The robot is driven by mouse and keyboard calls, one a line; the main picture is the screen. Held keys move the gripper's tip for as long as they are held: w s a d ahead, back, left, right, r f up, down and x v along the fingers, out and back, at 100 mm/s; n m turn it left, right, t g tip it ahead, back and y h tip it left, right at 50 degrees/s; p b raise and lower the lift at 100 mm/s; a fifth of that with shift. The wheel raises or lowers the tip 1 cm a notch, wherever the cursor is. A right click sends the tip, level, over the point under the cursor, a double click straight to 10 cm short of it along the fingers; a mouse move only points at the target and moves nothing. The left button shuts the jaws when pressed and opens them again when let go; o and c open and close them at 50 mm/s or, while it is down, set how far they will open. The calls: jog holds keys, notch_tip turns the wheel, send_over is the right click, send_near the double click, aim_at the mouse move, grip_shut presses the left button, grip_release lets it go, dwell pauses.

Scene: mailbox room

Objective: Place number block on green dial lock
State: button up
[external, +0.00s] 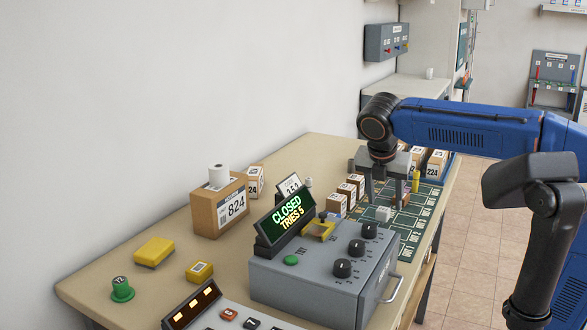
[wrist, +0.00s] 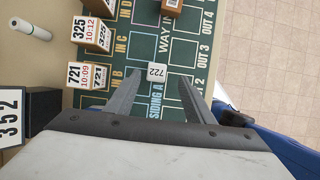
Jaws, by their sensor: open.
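In the wrist view my fingertips (wrist: 160,82) lie on either side of the block, which is near the tips and not gripped. A grey box with black dials (external: 325,275) stands nearer the camera, with a green-lit display reading CLOSED TRIES 5 (external: 287,214). A green knob-like piece with a 12 label (external: 122,289) stands at the table's left.
Several small cartons (external: 347,193) stand along the mat's left side, close to my gripper. A large carton marked 824 (external: 219,207), a yellow block (external: 153,251) and a smaller yellow box (external: 199,271) are farther left. Bare table (external: 100,262) shows around them.

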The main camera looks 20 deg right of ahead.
aim_at(383, 209)
jog(key=shift+w+x, duration=0.1)
jog(key=shift+x, duration=1.3)
jog(key=shift+w+x, duration=0.15)
jog(key=shift+x, duration=1.25)
jog(key=shift+a, duration=0.2)
jog(key=shift+c, duration=0.2)
jog(key=shift+r, duration=0.1)
jog(key=c, duration=1.2)
jog(key=shift+o, duration=0.2)
